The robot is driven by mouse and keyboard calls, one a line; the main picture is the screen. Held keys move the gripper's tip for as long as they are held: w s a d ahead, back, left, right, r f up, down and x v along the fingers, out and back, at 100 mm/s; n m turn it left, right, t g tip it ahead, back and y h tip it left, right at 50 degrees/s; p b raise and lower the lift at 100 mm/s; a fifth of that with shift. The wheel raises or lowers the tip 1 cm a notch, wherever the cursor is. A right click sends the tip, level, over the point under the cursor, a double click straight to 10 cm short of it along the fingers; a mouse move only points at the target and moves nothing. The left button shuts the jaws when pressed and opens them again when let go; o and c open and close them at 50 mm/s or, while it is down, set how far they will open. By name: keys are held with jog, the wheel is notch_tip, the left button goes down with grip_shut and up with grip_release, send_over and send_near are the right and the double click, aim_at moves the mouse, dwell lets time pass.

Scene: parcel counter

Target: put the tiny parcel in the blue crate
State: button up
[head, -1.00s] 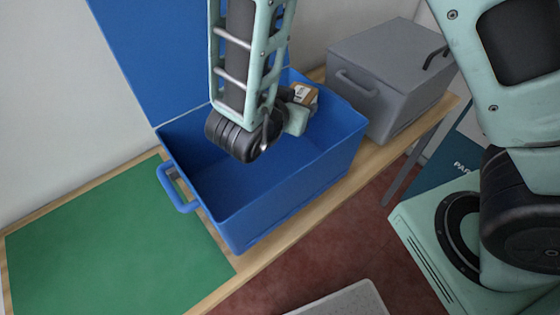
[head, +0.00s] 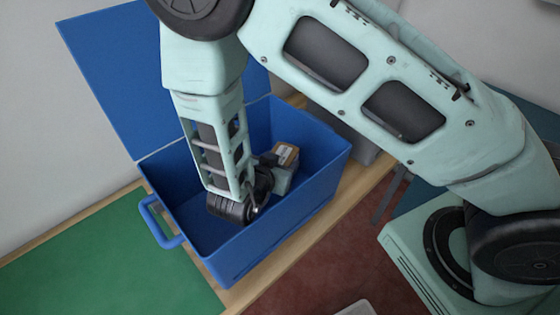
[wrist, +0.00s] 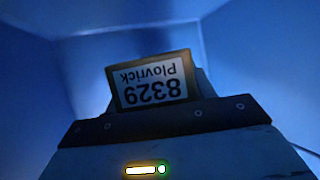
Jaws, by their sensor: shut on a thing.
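The tiny parcel (head: 285,153) is a small brown box with a white label, held at the end of my gripper (head: 281,166). In the wrist view the parcel (wrist: 152,82) shows its label upside down, reading "8329 Plovrick". My gripper is shut on it; the fingertips are mostly hidden. The blue crate (head: 313,190) stands on the counter with its lid raised at the back. My gripper and the parcel are inside the crate's opening, toward its right side. Blue walls surround the parcel in the wrist view. Whether the parcel touches the crate floor cannot be told.
A green mat (head: 110,262) lies on the wooden counter left of the crate. A grey box (head: 358,140) stands behind the crate on the right, mostly hidden by my arm. A pale object (head: 357,308) shows at the bottom edge.

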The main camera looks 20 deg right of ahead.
jog(key=shift+f+b, duration=0.3)
jog(key=shift+f, duration=0.3)
jog(key=o, duration=1.1)
